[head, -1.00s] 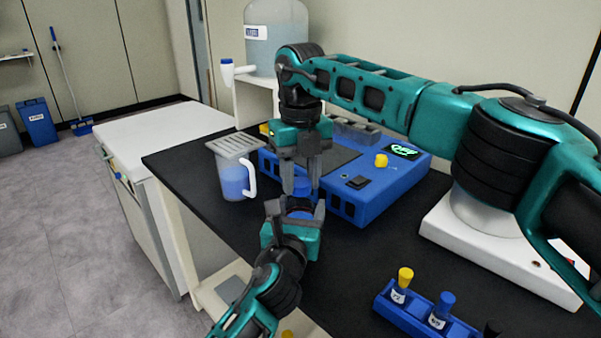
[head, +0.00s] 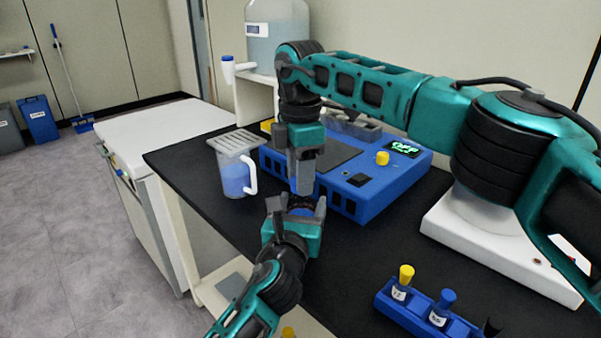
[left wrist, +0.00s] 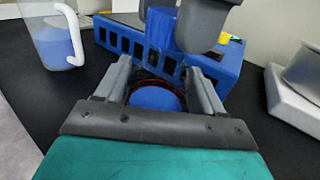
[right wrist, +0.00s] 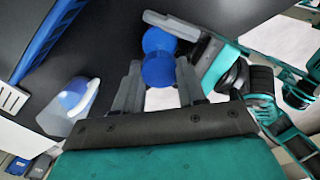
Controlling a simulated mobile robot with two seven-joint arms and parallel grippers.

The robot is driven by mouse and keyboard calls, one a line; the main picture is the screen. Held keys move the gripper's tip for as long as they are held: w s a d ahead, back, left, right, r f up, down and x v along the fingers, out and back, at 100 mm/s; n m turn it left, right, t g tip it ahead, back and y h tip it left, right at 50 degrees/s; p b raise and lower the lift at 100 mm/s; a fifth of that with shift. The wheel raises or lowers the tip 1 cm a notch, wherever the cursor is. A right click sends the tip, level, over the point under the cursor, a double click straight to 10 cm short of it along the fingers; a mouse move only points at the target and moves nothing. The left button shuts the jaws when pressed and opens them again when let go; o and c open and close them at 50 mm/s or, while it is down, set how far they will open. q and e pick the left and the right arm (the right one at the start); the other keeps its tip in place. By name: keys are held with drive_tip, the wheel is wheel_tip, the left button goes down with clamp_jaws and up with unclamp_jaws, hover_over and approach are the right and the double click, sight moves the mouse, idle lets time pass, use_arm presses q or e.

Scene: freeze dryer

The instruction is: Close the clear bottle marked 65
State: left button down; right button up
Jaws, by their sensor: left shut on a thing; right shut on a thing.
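My left gripper (head: 293,208), at the front edge of the bench, is shut on the bottle, whose blue round part (left wrist: 158,98) shows between the fingers in the left wrist view. Its mark cannot be read. My right gripper (head: 302,190) points down directly above it, shut on a blue cap (right wrist: 158,70). The cap also shows in the left wrist view (left wrist: 175,28). In the right wrist view the cap and the bottle's blue part (right wrist: 158,40) look close together and roughly in line. The fingers hide whether they touch.
A blue freeze dryer unit (head: 345,180) stands just behind the grippers. A jug (head: 232,175) with blue liquid is to the left. A blue rack (head: 425,318) with capped bottles is at front right, near a white device (head: 490,245). Black bench between is clear.

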drive_tip(key=m, duration=0.5)
drive_tip(key=shift+m, duration=0.4)
drive_tip(key=m, duration=0.5)
drive_tip(key=shift+w, duration=0.1)
drive_tip(key=o, duration=1)
drive_tip(key=shift+r, duration=2.25)
drive_tip(key=shift+c, duration=0.2)
